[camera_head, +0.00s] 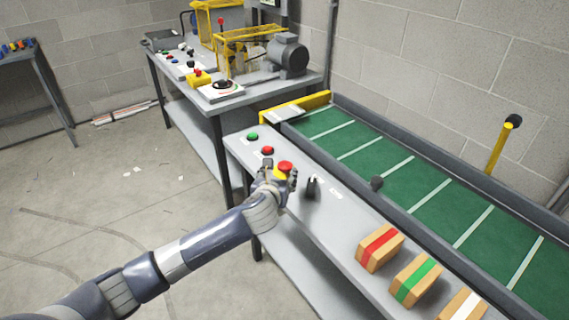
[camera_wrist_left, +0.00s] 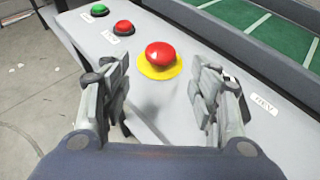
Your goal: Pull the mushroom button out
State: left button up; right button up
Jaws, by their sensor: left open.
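The red mushroom button (camera_head: 285,166) on its yellow collar is on the grey panel beside the green conveyor. It also shows in the left wrist view (camera_wrist_left: 160,55), beyond the fingertips and roughly centred between them. My left gripper (camera_head: 279,180) is open, with its fingers on either side of the line to the button. In the left wrist view, my left gripper (camera_wrist_left: 165,95) holds nothing, and a strip of panel shows between fingers and button. In the head view the gripper hides part of the yellow collar. My right gripper is not in view.
A flat red button (camera_head: 267,151) and a green button (camera_head: 252,137) sit farther along the panel. A black switch (camera_head: 313,187) stands just right of my gripper. Striped boxes (camera_head: 380,248) lie nearer on the panel. The conveyor (camera_head: 400,180) runs behind.

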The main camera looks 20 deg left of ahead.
aim_at(284, 165)
pick_arm(q)
jog(key=shift+w+f, duration=0.1)
jog(key=shift+w, duration=0.35)
jog(key=x, duration=0.3)
jog(key=shift+w+f, duration=0.15)
jog(key=shift+w, duration=0.15)
jog(key=x, duration=0.2)
jog(key=shift+w+a+f+b, duration=0.1)
jog(key=shift+w+f+b, duration=0.1)
jog(key=shift+b, duration=0.2)
jog(key=shift+x, duration=0.95)
jog(key=shift+w, duration=0.25)
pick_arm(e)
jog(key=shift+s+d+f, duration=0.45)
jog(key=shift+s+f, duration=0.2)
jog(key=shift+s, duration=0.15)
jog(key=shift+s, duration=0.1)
